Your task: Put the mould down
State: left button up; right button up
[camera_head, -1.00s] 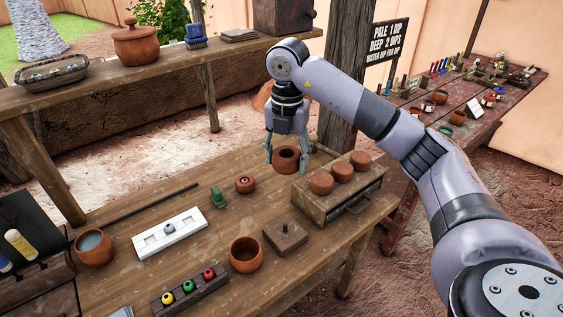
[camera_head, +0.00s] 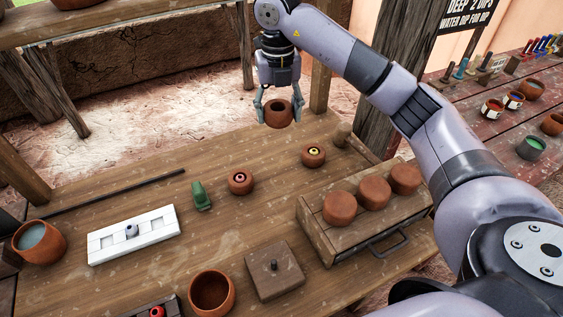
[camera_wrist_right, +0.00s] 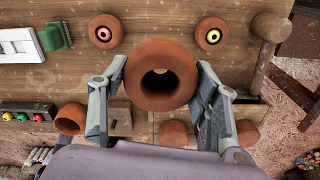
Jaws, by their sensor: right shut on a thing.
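The mould (camera_head: 278,115), a round terracotta ring with a dark central opening, hangs upright between the fingers of my right gripper (camera_head: 277,104). The gripper is shut on its sides and holds it above the back of the wooden table (camera_head: 222,240). In the right wrist view the mould (camera_wrist_right: 160,96) sits between both fingers. A small terracotta pot with a yellow centre (camera_head: 313,155) stands on the table to the right of and below the mould in the picture. A similar pot with a pinkish centre (camera_head: 240,182) stands further left. My left gripper is not in view.
A wooden drawer box (camera_head: 325,235) carries three terracotta lumps at the right. A wooden peg (camera_head: 341,135) stands behind it. A green object (camera_head: 201,196), a white tray (camera_head: 135,247), a square block (camera_head: 274,270) and an open pot (camera_head: 212,292) occupy the table. Bare wood lies between them.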

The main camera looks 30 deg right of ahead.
notch_tip(320, 180, down, 7)
jog(key=p, duration=0.1)
send_over(279, 173)
notch_tip(279, 173, down, 7)
jog(key=shift+r, duration=0.15)
jog(key=shift+f, duration=0.5)
notch_tip(279, 173, down, 3)
jog(key=shift+f+p, duration=0.2)
jog(key=shift+p, duration=0.1)
jog(key=shift+f, duration=0.25)
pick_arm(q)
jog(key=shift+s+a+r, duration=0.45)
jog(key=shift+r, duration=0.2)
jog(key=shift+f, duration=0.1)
